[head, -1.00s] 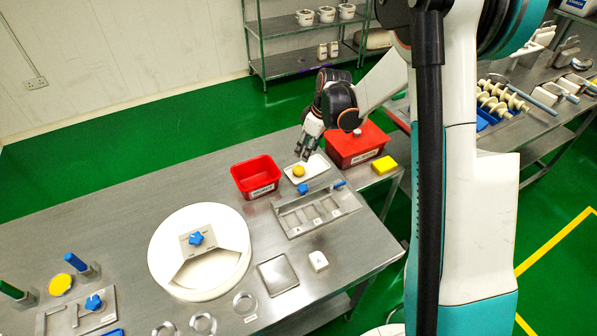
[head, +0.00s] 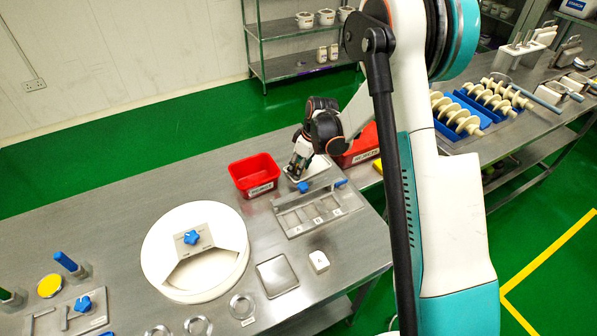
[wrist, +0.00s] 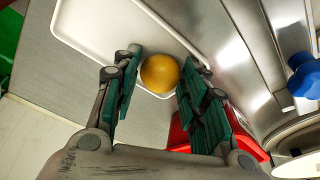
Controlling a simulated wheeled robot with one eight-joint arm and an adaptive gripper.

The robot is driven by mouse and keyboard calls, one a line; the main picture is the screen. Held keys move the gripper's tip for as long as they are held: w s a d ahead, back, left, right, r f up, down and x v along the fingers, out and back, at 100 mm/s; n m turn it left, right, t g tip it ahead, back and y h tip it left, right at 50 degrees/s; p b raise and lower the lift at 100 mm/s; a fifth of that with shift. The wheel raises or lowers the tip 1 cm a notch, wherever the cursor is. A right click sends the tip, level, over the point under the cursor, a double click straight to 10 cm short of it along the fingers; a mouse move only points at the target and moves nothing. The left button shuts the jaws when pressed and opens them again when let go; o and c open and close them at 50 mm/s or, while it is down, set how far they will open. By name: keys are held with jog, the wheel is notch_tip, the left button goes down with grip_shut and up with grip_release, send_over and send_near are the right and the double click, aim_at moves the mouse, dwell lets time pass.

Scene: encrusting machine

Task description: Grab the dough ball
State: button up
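The dough ball (wrist: 160,73) is a round yellow-orange ball on a white tray (wrist: 85,30) in the wrist view. My gripper (wrist: 157,85) is open, with its green-padded fingers on either side of the ball. A small gap shows at the left finger; the right finger looks very close to the ball, and I cannot tell if it touches. In the head view my gripper (head: 297,172) is low over the white tray (head: 318,166) and hides the ball.
A red bin (head: 256,175) stands just left of the tray, and a red box (head: 362,148) is behind my arm at right. A metal holder with compartments (head: 318,212) and a blue knob (head: 303,187) is close in front. The table left of the red bin is clear.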

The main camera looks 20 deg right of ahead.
jog(key=c, duration=0.7)
jog(key=shift+r, duration=0.15)
